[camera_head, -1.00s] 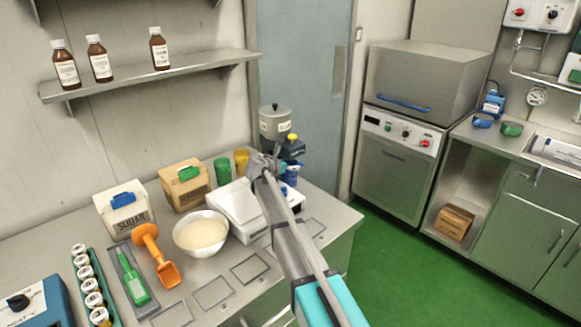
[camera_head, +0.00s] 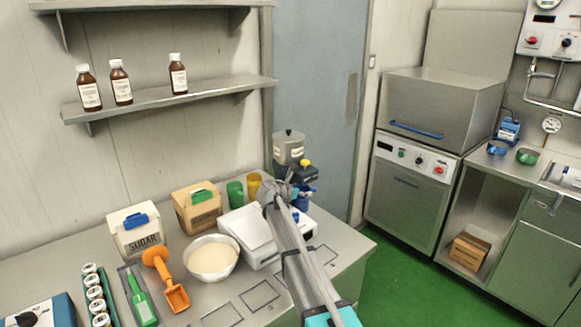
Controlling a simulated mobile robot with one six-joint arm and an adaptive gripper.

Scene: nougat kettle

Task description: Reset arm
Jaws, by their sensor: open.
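My gripper (camera_head: 277,192) is at the end of my raised arm, which reaches up from the bottom of the head view. It shows in front of the white scale (camera_head: 242,236) and the grey lidded pot of the machine behind. I see nothing held in it. The jaws are small and partly hidden by the wrist.
A grey pot (camera_head: 288,148) stands at the back. Green floor (camera_head: 400,290) is clear at right.

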